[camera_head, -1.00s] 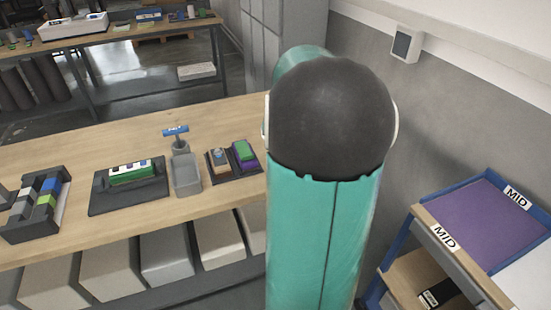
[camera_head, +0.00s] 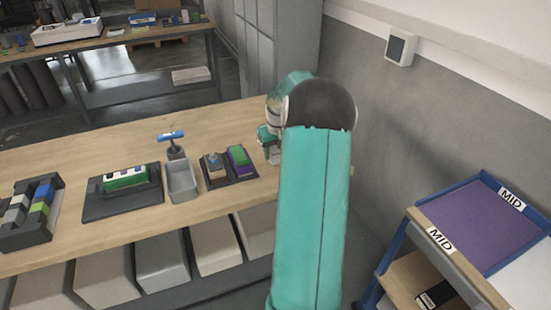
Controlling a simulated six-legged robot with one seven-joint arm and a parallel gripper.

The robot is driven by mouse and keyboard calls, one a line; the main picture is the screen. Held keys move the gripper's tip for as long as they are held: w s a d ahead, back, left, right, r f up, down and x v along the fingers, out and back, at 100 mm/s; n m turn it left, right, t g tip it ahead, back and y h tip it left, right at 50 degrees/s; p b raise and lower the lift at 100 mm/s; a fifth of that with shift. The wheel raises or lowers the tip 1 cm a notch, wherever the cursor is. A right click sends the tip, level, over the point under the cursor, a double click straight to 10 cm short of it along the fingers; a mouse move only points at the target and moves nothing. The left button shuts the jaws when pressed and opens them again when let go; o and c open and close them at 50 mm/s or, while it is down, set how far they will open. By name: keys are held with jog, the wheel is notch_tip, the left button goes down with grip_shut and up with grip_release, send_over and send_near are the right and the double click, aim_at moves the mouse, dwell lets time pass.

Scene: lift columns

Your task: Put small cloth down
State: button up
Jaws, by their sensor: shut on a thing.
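I do not see a small cloth in this view. My arm rises in the middle, its teal link and dark round joint covering the right end of the workbench (camera_head: 90,152). Part of my wrist shows at the left of that joint, over the right part of the bench. My gripper's fingers and anything between them are hidden.
The bench holds a block rack (camera_head: 40,228), a black tray (camera_head: 125,205), a grey bin (camera_head: 183,183) and a two-block tray (camera_head: 240,178). A blue-framed cart (camera_head: 393,255) with a purple surface (camera_head: 470,225) stands right, by the wall. Bare wood lies along the bench's back.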

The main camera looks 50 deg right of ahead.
aim_at(276, 153)
jog(key=shift+f, duration=1.5)
jog(key=shift+f, duration=0.1)
jog(key=o, duration=1)
jog(key=shift+c, duration=0.2)
